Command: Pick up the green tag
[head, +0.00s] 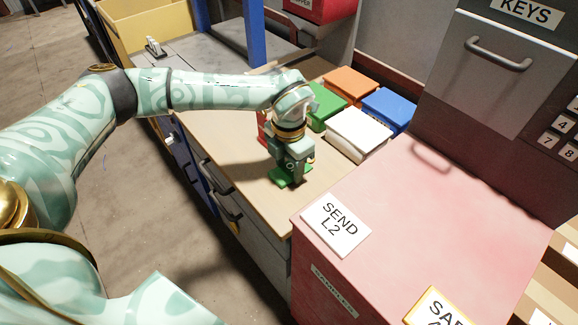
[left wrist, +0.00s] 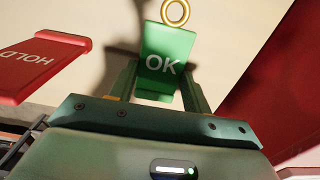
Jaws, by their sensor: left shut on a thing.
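The green tag (left wrist: 166,55) reads OK and has a gold ring (left wrist: 175,12) at its far end. In the left wrist view it lies between the two fingers of my left gripper (left wrist: 160,84), which is shut on it. In the head view my left gripper (head: 288,168) points down at the wooden worktop, with green parts of the tag (head: 283,180) showing around the fingertips. I cannot tell whether the tag still touches the worktop.
A red HOLD tag (left wrist: 40,66) lies left of the green one. Green (head: 326,106), orange (head: 350,84), blue (head: 388,108) and white (head: 357,134) boxes stand behind the gripper. A red cabinet (head: 420,215) borders the worktop (head: 250,188) on the right.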

